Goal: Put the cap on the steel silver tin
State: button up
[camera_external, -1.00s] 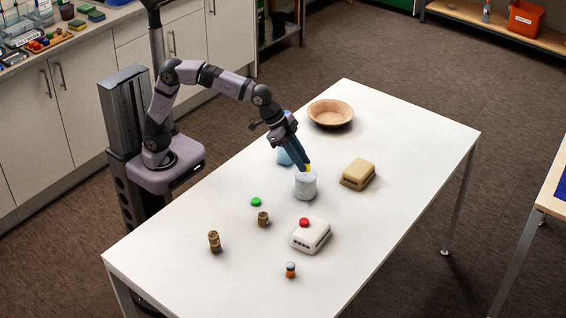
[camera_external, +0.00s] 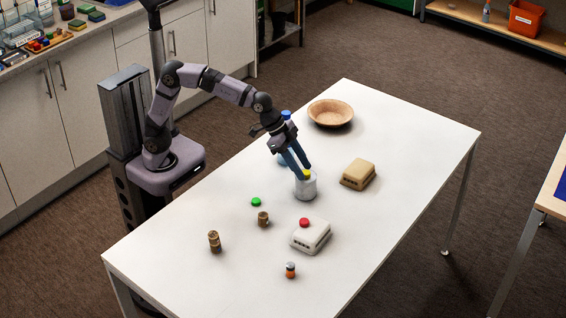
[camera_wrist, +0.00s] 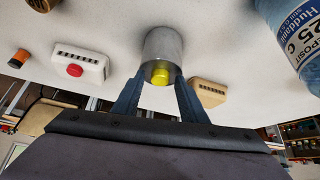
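The steel silver tin (camera_external: 305,190) stands upright mid-table, beyond the green cap. A small yellow cap (camera_external: 306,174) is at its top, narrower than the tin; in the wrist view the yellow cap (camera_wrist: 160,76) sits at the end of the tin (camera_wrist: 162,47) nearest me. I cannot tell whether it is seated. My gripper (camera_external: 305,171) is just over the tin, pointing down at a slant.
A light blue bottle (camera_wrist: 296,32) stands close by, partly hidden by my gripper in the external view. A tan box (camera_external: 358,174) is to the right. A white box with a red top piece (camera_external: 311,237), brown jars (camera_external: 214,242) and an orange jar (camera_external: 290,270) are nearer. A bowl (camera_external: 331,114) is behind.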

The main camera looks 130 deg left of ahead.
jog(key=shift+r, duration=0.35)
jog(key=p+v, duration=0.1)
jog(key=v, duration=1)
jog(key=shift+s+r, duration=0.25)
jog(key=shift+r, duration=0.05)
jog(key=shift+w+d, duration=0.1)
